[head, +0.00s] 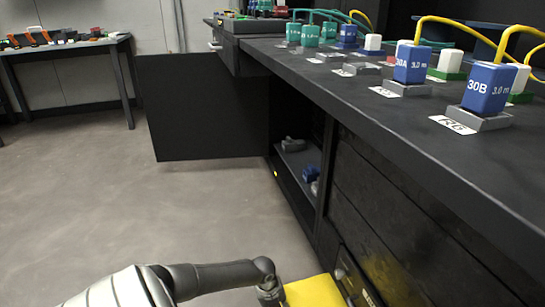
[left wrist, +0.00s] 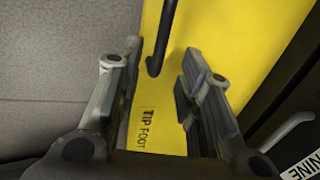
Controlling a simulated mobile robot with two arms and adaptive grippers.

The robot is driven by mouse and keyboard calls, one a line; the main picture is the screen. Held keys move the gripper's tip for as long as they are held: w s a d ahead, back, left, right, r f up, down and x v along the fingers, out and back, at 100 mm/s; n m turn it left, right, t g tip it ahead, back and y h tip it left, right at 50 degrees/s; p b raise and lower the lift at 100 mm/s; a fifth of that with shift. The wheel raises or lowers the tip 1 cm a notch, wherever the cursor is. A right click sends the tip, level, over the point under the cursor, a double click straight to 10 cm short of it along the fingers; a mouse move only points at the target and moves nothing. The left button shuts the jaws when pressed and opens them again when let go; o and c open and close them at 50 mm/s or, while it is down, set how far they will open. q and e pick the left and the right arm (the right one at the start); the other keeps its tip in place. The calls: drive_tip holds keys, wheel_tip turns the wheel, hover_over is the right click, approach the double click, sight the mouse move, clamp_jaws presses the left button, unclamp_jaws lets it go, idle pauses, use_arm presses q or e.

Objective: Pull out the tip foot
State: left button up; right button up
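The tip foot is a bright yellow panel (head: 315,292) low at the base of the dark bench, at the bottom of the head view. In the left wrist view the yellow panel (left wrist: 235,45) fills the middle, with a "TIP FOOT" label (left wrist: 147,126) and a dark bar-like handle (left wrist: 160,40). My left gripper (left wrist: 158,62) is open, one finger on each side of the handle's end in the picture. Neither finger visibly touches the handle. In the head view my left gripper (head: 270,290) is beside the panel's left edge, partly cut off. My right gripper is out of view.
The bench top (head: 350,95) carries blue, green and white connector blocks with yellow and green cables. A dark cabinet door (head: 205,105) stands open, with a shelf (head: 297,160) behind it. Grey floor (head: 130,200) is clear at left. A side table (head: 70,46) stands far left.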

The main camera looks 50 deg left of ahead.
use_arm(q)
wheel_tip(320, 180, up, 8)
drive_tip(key=s, duration=0.1)
drive_tip(key=shift+s+a, duration=0.3)
drive_tip(key=shift+r, duration=0.1)
idle(0.4)
